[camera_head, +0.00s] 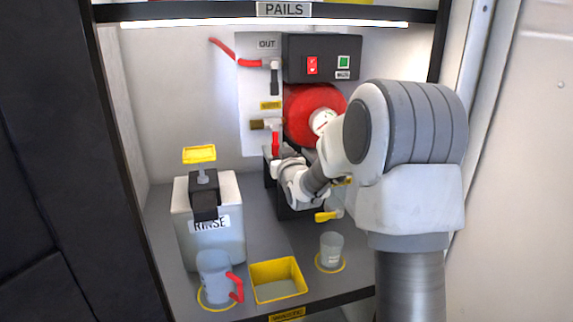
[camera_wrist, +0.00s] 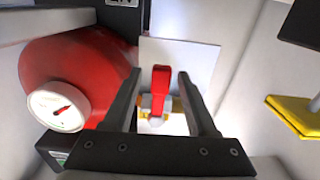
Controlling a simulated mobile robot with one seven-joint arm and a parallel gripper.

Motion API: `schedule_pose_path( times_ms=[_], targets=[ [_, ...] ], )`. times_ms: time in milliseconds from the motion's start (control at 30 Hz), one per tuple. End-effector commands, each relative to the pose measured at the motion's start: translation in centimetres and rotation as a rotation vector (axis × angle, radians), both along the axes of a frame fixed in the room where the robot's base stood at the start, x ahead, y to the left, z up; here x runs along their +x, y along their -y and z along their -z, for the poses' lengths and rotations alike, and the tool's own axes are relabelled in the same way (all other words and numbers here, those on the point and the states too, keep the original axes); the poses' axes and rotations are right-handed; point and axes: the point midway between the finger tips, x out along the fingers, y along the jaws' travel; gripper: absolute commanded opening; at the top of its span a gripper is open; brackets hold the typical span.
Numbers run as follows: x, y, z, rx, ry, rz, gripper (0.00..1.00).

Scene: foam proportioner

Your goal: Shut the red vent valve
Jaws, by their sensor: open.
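The red vent valve is a small red lever handle (camera_head: 276,143) on a brass fitting, on the white panel left of the red tank. In the head view the handle hangs down from the fitting. In the wrist view the red handle (camera_wrist: 161,88) lies between my two dark fingers, with a visible gap on each side. My gripper (camera_wrist: 159,80) is open and empty. In the head view my gripper (camera_head: 275,158) is just below the handle, its fingers partly hidden by my wrist. I cannot tell how deep the handle sits between the fingertips.
The red tank (camera_head: 302,105) with a white gauge (camera_wrist: 58,111) is close beside my gripper. A black switch box (camera_head: 322,58) is above. A rinse container (camera_head: 212,235), a jug (camera_head: 213,277), a yellow tray (camera_head: 278,268) and a cup (camera_head: 331,248) stand on the grey counter.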

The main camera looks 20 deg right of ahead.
Motion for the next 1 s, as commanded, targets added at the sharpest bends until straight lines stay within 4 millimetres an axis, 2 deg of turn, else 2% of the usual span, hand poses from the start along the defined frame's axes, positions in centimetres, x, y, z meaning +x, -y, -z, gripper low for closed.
schedule_pose_path(
  times_ms=[700, 833, 1000],
  targets=[
    [-13.4, 0.1, -0.1, -0.001, -0.001, 0.002, 0.57],
    [-15.2, 0.1, -0.1, -0.001, 0.000, 0.001, 0.57],
    [-16.3, 0.1, 0.0, 0.000, -0.001, 0.001, 0.57]
  ],
)
